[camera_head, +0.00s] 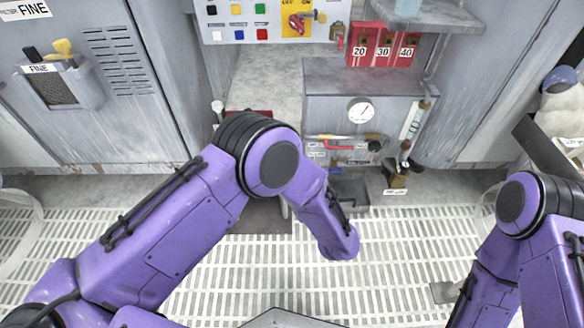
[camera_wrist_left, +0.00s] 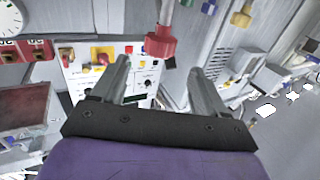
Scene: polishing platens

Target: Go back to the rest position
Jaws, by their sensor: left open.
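My left gripper (camera_wrist_left: 160,90) shows in the left wrist view, its two grey fingers wide apart with nothing between them. In the head view my purple left arm (camera_head: 180,228) comes in from the left and bends over the grated floor; its gripper is not visible there. My right arm (camera_head: 510,240) is at the right edge of the head view, its gripper out of the picture. A red fitting (camera_wrist_left: 160,42) hangs beyond the fingers in the left wrist view, apart from them as far as I can tell.
A grey cabinet with a round gauge (camera_head: 361,111) stands ahead. A control panel (camera_head: 262,22) with coloured buttons is above it, and red boxes marked 20, 30 and 40 (camera_head: 383,48) are beside the panel. A FINE cabinet (camera_head: 120,130) stands at left. The grated floor (camera_head: 400,265) between my arms looks clear.

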